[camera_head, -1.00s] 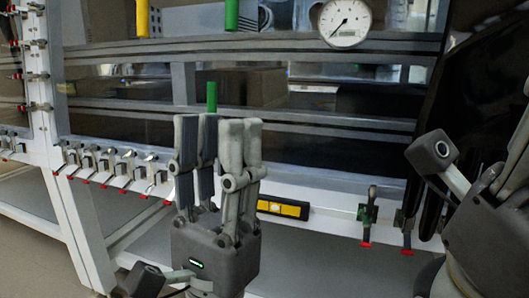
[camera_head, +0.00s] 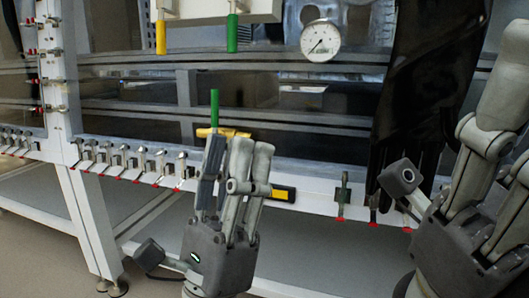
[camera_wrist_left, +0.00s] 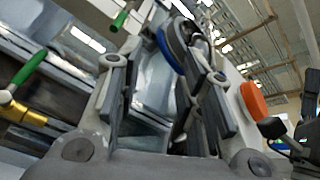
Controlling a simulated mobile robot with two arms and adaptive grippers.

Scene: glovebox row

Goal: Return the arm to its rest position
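My left gripper (camera_head: 238,145) stands fingers up in front of the glovebox row, in the lower middle of the head view. In the left wrist view its two finger sets (camera_wrist_left: 168,85) are apart, with glovebox panels showing between them and nothing held. A green handle (camera_head: 214,108) and a yellow bar (camera_head: 228,132) show just behind its fingertips. My right gripper (camera_head: 505,100) is at the right edge, partly cut off, so I cannot tell its opening.
A black glove (camera_head: 425,85) hangs in front of the glovebox at right. A round gauge (camera_head: 320,40) is at the top. Small red-tipped clamps (camera_head: 160,168) line the white front rail. A black and yellow object (camera_head: 284,193) is on the rail, partly behind my left gripper.

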